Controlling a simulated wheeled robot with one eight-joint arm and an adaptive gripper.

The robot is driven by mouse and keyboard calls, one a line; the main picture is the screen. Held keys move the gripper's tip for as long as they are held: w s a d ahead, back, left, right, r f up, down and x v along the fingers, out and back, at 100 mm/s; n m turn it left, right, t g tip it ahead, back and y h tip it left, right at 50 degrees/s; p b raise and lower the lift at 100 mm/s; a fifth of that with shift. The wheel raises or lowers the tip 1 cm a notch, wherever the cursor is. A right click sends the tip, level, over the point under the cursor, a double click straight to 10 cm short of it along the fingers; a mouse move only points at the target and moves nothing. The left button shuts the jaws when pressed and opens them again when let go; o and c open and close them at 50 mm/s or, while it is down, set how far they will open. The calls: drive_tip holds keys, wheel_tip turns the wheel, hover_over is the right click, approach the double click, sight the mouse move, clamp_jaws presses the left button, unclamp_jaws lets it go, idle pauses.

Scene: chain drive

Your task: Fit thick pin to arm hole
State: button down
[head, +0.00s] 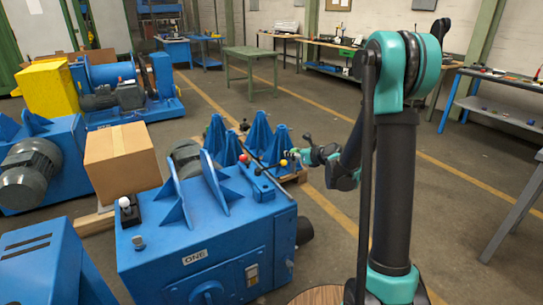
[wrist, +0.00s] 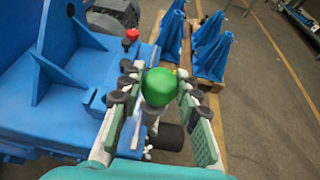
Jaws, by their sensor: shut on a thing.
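My gripper (head: 293,155) is shut on a pin with a green ball head (wrist: 159,87), which I take to be the thick pin. In the wrist view the green head sits between the fingers, with a pale shank below it, partly hidden. The pin is held in the air just beyond the right side of the blue machine (head: 215,245) marked ONE. A red ball knob (head: 244,158) stands on that machine; it also shows in the wrist view (wrist: 132,34). I cannot make out the arm hole in either view.
Several blue pointed stands (head: 258,135) stand on a wooden pallet behind the machine. A cardboard box (head: 122,160) is left of it, and a white ball knob (head: 124,202) is at its left corner. Open floor (head: 330,220) lies to the right.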

drive_tip(key=a+f+n+g+y, duration=0.1)
drive_tip(key=a+n+y, duration=0.1)
drive_tip(key=a, duration=1)
drive_tip(key=shift+f+n+g, duration=0.2)
drive_tip(key=shift+n+g, duration=0.1)
drive_tip(key=shift+g, duration=0.1)
drive_tip(key=shift+f, duration=2.9)
wheel_tip(320, 180, down, 7)
idle(1.4)
drive_tip(key=c, duration=1)
unclamp_jaws()
drive_tip(key=shift+r, duration=0.15)
wheel_tip(320, 180, up, 10)
drive_tip(key=shift+f, duration=0.1)
